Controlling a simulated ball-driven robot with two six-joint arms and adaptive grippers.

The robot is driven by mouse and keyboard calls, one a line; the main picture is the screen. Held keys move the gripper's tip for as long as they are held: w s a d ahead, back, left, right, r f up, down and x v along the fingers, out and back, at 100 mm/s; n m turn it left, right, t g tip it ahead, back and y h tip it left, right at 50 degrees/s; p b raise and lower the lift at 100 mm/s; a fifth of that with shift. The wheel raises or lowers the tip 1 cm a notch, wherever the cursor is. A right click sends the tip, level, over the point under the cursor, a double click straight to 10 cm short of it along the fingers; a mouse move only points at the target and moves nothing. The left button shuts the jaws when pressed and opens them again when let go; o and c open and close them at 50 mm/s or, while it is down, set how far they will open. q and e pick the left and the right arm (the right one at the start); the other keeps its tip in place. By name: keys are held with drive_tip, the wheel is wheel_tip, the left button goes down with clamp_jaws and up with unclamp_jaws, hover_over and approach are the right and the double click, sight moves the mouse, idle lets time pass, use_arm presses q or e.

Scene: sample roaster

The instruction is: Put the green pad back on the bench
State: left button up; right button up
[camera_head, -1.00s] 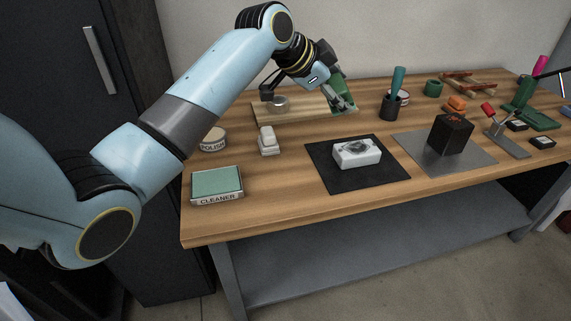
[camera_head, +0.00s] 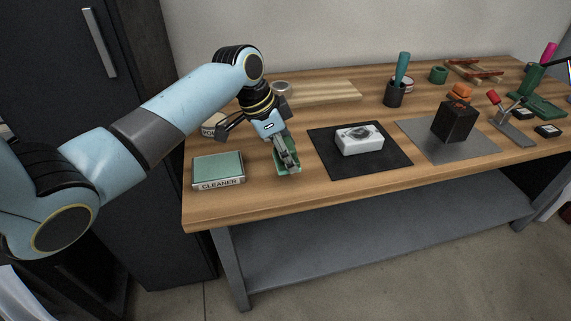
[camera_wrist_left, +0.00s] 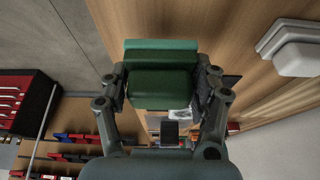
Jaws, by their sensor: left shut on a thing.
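My left gripper (camera_head: 287,162) is shut on the green pad (camera_head: 293,171), over the front left part of the wooden bench (camera_head: 340,206). In the left wrist view, the green pad (camera_wrist_left: 160,82) sits between the two fingers, with the wooden top beyond it. The gripper hides part of the pad in the head view. I cannot tell whether the pad touches the bench. My right gripper is not in view.
A green-topped box marked CLEANER (camera_head: 218,168) stands left of the gripper. To the right are a black mat (camera_head: 390,167) with a white block (camera_head: 359,141), and a grey plate (camera_head: 465,147) with a black cube (camera_head: 455,124). Bare wood lies along the front edge.

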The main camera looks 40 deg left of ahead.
sight(285, 166)
use_arm(q)
wheel_tip(285, 166, down, 4)
drive_tip(key=shift+s+f+b, duration=0.1)
drive_tip(key=shift+f+b, duration=0.05)
drive_tip(key=shift+b, duration=0.25)
drive_tip(key=o, duration=1.2)
drive_tip(key=p+v, duration=0.2)
drive_tip(key=v, duration=1)
drive_tip(key=shift+s, duration=0.1)
